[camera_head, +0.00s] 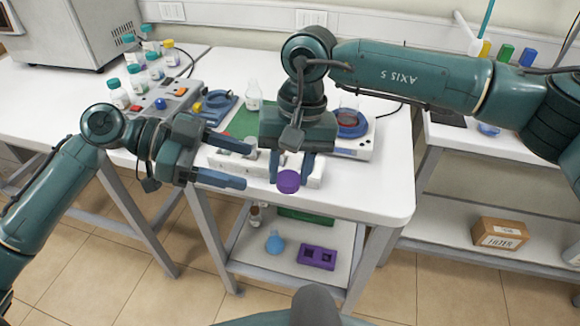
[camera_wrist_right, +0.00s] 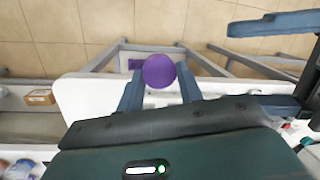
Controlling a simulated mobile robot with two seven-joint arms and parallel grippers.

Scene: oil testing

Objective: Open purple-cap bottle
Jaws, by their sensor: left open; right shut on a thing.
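The purple cap (camera_head: 288,181) is at the fingertips of my right gripper (camera_head: 291,172), above the front edge of the middle table. In the right wrist view, the round purple cap (camera_wrist_right: 159,71) sits between the two fingers of my right gripper (camera_wrist_right: 160,84). The bottle body under the cap is hidden. My left gripper (camera_head: 248,165) is open and empty, just left of the cap, its fingers pointing right towards it. Its fingers also show at the upper right of the right wrist view.
A white rack (camera_head: 228,164) lies on the table behind the grippers. A clear bottle (camera_head: 253,95) and a white device (camera_head: 362,146) stand further back. Several teal-capped bottles (camera_head: 118,95) are at the left. A purple block (camera_head: 317,257) and a blue flask (camera_head: 274,242) are on the lower shelf.

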